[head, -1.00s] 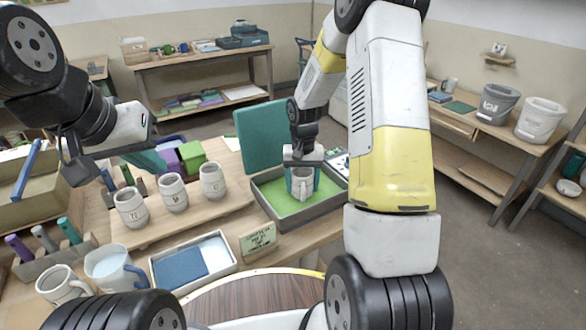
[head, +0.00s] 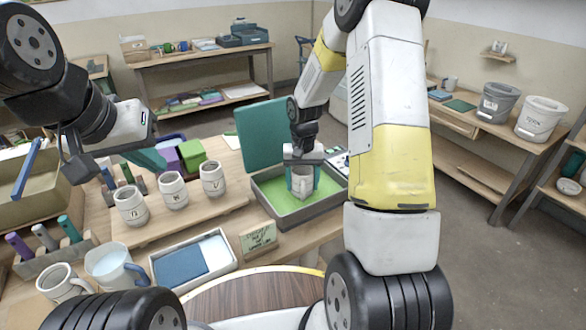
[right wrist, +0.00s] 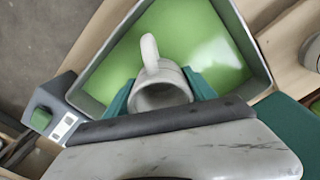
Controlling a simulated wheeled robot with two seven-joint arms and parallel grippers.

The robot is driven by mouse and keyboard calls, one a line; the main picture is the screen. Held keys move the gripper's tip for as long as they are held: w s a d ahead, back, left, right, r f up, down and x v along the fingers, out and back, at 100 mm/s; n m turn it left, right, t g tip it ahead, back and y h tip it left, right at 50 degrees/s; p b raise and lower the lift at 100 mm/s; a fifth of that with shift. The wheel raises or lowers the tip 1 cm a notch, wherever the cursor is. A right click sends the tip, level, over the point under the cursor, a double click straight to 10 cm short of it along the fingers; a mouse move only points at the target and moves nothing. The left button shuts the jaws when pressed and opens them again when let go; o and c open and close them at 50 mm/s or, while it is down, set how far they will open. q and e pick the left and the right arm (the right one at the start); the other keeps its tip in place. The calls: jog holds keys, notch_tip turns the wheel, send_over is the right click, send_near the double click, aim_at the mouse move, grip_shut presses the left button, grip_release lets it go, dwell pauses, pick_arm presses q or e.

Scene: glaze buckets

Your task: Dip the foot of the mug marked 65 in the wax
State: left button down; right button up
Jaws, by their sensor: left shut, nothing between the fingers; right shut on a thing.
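A pale grey mug (head: 302,181) is upright between the teal fingers of my right gripper (head: 302,168), over the tray of green wax (head: 268,184). I cannot tell whether its foot touches the wax. No number can be read on it. In the right wrist view the mug (right wrist: 160,92) shows its open mouth and its handle, which points away from the gripper; the green wax (right wrist: 190,35) lies beyond. My left gripper (head: 152,160) is shut and empty, above the left part of the table near the coloured blocks.
Several pale marked mugs stand on a wooden board (head: 150,232) left of the tray. A teal lid (head: 262,135) stands upright behind the tray. In front are a small sign (head: 258,238), a box with a blue pad (head: 181,267) and a bluish jug (head: 112,268).

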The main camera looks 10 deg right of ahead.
jog(key=shift+r, duration=0.2)
jog(key=shift+r, duration=0.95)
dwell(1.1)
notch_tip(320, 180, up, 8)
jog(key=shift+f, duration=0.25)
dwell(0.4)
dwell(0.4)
